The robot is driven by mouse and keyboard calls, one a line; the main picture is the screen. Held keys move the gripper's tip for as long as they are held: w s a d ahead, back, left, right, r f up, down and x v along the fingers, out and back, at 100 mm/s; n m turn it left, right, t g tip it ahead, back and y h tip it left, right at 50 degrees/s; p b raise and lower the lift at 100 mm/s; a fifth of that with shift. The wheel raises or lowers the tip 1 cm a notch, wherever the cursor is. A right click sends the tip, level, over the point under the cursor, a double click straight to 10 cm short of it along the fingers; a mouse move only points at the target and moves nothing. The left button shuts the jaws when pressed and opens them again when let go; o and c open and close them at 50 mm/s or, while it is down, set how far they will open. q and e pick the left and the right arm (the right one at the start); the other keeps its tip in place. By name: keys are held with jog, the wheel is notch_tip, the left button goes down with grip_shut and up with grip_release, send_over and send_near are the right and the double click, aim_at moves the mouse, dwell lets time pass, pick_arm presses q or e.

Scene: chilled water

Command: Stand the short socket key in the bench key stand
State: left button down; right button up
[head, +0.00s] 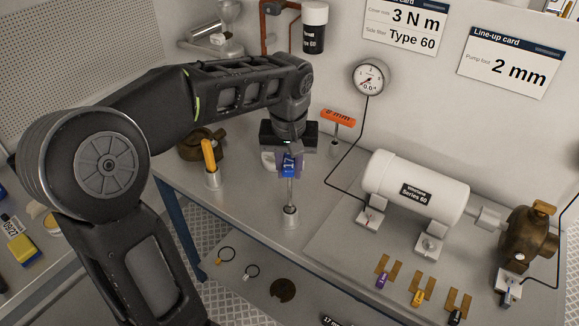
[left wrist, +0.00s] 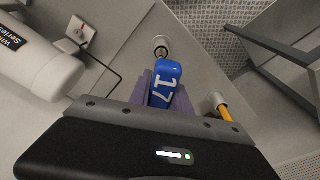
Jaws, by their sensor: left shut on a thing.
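The short socket key has a blue handle (head: 289,167) marked 17 and a thin metal shaft. In the head view it stands about upright, its lower end at or in a small round metal stand (head: 290,217) on the bench. My left gripper (head: 288,154) is above it, shut on the blue handle. In the left wrist view the blue handle (left wrist: 166,84) sits between the purple finger pads, with the stand's ring (left wrist: 161,46) just beyond it. I cannot tell how deep the shaft sits. My right gripper is not in view.
A yellow-handled tool (head: 209,156) stands in a holder to the left, and an orange-handled T-key (head: 338,118) stands behind right. A white cylinder (head: 415,188) and a brass pump (head: 527,235) stand on a plate at right. The bench's front edge is close.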

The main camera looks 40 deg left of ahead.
aim_at(289, 158)
pick_arm(q)
jog(key=shift+f+b, duration=0.8)
jog(key=shift+f, duration=0.3)
jog(key=c, duration=1.1)
grip_release()
jog(key=r, duration=0.5)
jog(key=s+r, duration=0.1)
jog(key=r, duration=0.1)
jog(key=shift+d+r, duration=0.3)
jog(key=shift+r, duration=0.05)
